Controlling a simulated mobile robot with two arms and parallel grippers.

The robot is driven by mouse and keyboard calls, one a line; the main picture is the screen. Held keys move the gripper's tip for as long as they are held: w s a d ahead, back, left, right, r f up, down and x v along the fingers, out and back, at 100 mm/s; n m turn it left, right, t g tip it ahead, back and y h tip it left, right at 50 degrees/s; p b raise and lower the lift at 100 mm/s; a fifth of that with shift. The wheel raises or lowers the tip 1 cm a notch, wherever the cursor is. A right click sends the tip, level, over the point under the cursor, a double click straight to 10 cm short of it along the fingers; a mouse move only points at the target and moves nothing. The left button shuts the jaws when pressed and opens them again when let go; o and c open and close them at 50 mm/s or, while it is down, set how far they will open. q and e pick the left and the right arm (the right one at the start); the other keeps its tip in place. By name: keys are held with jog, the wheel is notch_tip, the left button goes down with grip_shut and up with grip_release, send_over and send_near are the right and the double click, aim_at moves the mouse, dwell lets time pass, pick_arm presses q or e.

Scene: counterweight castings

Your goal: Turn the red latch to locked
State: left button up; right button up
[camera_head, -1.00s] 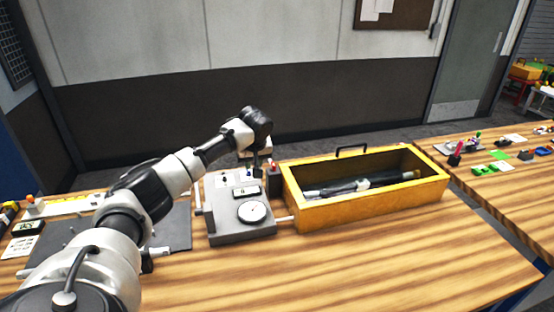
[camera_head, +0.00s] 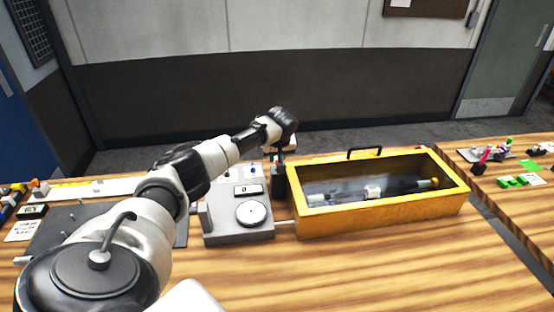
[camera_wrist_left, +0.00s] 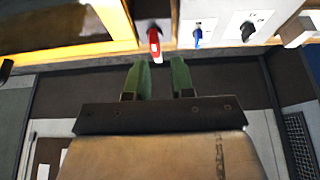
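In the head view my left arm hides most of that spot. My left gripper (camera_wrist_left: 160,80) has two green fingers standing apart with nothing between them. The latch lies just beyond the fingertips, nearer the left finger in that picture, and no contact shows. In the head view the left gripper (camera_head: 281,153) is over the back right corner of the grey panel unit (camera_head: 238,232). My right gripper is not in view.
Beside the latch are a blue switch (camera_wrist_left: 197,36) and a black knob (camera_wrist_left: 247,31). A round dial (camera_head: 251,213) is on the panel unit. The front of the table is clear.

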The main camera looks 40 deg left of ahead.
pick_arm(q)
jog(key=f, duration=0.1)
jog(key=w+f, duration=0.1)
jog(key=f, duration=0.1)
jog(key=shift+w+a, duration=0.25)
jog(key=shift+a, duration=0.05)
jog(key=shift+w+a+f, duration=0.2)
jog(key=shift+w+f, duration=0.1)
jog(key=shift+f, duration=0.3)
jog(key=shift+s+a+f, duration=0.1)
jog(key=shift+a+f, duration=0.05)
grip_shut()
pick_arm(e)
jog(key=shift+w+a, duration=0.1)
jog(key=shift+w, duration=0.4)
